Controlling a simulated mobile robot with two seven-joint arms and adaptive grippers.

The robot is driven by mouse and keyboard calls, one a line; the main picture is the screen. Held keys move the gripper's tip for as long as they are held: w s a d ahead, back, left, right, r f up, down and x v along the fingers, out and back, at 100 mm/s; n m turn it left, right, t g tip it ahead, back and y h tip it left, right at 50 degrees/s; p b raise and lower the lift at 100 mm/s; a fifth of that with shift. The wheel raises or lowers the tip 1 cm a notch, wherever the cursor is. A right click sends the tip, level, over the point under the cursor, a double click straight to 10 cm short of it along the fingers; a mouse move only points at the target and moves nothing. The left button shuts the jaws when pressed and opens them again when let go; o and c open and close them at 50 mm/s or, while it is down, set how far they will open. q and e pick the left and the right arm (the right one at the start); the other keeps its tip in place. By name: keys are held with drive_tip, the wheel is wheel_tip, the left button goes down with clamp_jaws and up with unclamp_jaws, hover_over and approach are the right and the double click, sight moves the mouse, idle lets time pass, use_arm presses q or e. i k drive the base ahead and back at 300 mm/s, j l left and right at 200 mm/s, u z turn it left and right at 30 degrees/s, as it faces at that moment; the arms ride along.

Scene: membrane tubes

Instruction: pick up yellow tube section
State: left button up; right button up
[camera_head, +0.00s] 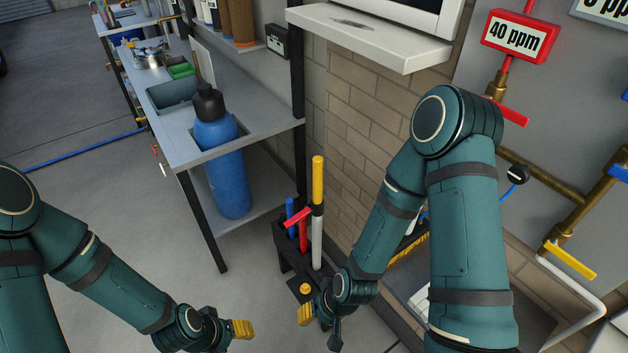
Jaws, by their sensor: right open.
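The yellow tube section (318,180) is the upper part of an upright tube whose lower part is white (317,238). It stands in a dark rack (283,252) on the floor, against the brick wall. A blue tube (290,212) and a red tube (303,236) with a red crosspiece stand beside it. My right gripper (318,320) is open, low in front of the rack and well below the yellow section, apart from it. My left gripper (238,330) is at the bottom, left of the rack; one yellow fingertip shows, and its opening cannot be made out.
A grey bench (180,148) with a large blue bottle (219,150) stands to the left of the rack. The brick wall (366,125) is close behind, with a white ledge (360,35) above. Brass pipes (545,185) run at the right. Open floor lies at left.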

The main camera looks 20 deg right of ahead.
sight(317, 160)
drive_tip(key=i+j+z, duration=0.1)
drive_tip(key=i+j, duration=0.25)
drive_tip(key=i+j+z, duration=0.1)
drive_tip(key=i+j, duration=0.25)
drive_tip(key=j, duration=0.2)
